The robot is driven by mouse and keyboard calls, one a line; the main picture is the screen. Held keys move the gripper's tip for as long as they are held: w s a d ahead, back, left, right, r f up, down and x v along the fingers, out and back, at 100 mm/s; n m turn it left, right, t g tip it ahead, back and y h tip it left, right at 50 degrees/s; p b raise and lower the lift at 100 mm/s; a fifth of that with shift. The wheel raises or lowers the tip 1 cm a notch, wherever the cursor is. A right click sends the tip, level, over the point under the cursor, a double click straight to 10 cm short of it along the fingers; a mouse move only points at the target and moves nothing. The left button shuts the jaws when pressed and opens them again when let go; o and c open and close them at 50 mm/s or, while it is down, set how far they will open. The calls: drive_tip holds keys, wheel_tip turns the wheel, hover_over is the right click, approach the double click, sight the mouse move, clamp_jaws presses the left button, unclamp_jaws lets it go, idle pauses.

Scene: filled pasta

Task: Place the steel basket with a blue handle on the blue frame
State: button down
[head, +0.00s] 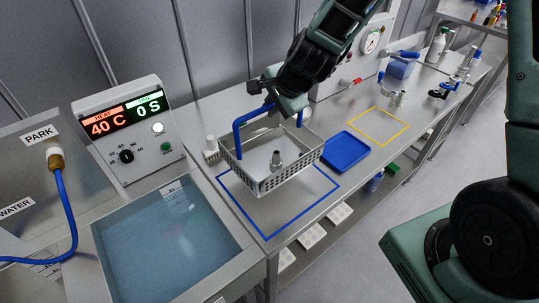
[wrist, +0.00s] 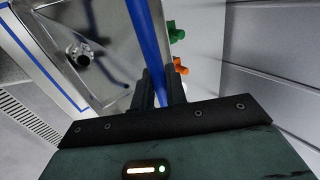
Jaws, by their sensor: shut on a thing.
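The steel basket (head: 264,176) is a perforated metal tray with a blue handle (head: 237,138) and a small metal fitting inside it. In the head view it is over the blue frame (head: 265,236) marked on the steel table; whether it touches the table is unclear, though it looks slightly raised. My gripper (head: 284,103) is above the basket, shut on the blue handle. In the wrist view the blue handle (wrist: 135,45) runs between the fingers of my gripper (wrist: 157,90), and the metal fitting (wrist: 80,56) shows in the basket. The frame's far side is partly hidden by the basket.
A water bath (head: 165,245) and a control box (head: 128,130) reading 40 C and 0 S stand at the left. A blue tray (head: 346,150) lies right of the basket, with a yellow frame (head: 379,126) beyond.

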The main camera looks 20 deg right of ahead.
drive_tip(key=shift+f+p, duration=0.5)
drive_tip(key=shift+f, duration=3.75)
drive_tip(key=shift+f, duration=0.15)
drive_tip(key=c, duration=1.4)
unclamp_jaws()
drive_tip(key=shift+s, duration=0.1)
